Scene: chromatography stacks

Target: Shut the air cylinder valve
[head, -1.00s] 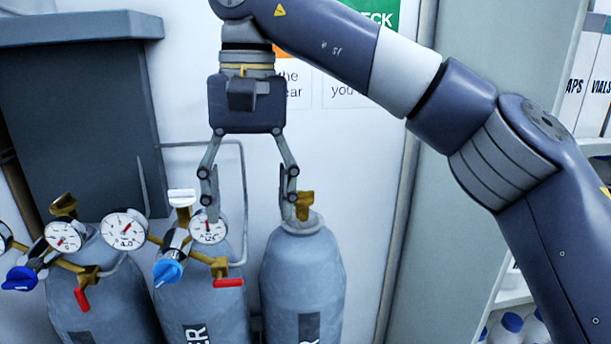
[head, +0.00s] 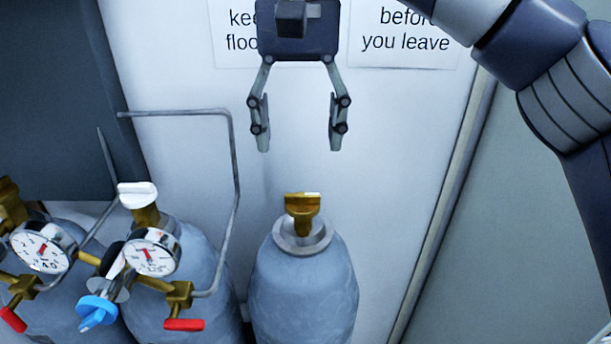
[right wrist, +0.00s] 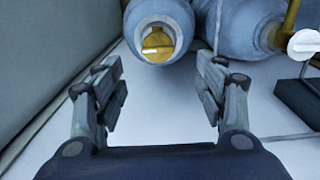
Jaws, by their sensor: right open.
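Gas cylinders stand in a row, and none shows a readable name now, so I cannot tell which holds air. The right-hand cylinder (head: 303,285) has a bare brass valve (head: 302,212) on top. The middle cylinder (head: 205,262) carries a white valve knob (head: 138,194). My right gripper (head: 299,147) is open and empty, pointing down above the brass valve and apart from it. In the right wrist view the brass valve (right wrist: 156,43) lies beyond the gap between the open fingers (right wrist: 160,90); the white knob (right wrist: 303,43) is at the right edge. My left gripper is out of view.
The middle cylinder's regulator has a pressure gauge (head: 151,252), a blue knob (head: 97,311) and a red lever (head: 184,325). A bent grey pipe (head: 233,165) rises behind it. A dark cabinet (head: 60,100) stands at left. Wall space right of the cylinders is free.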

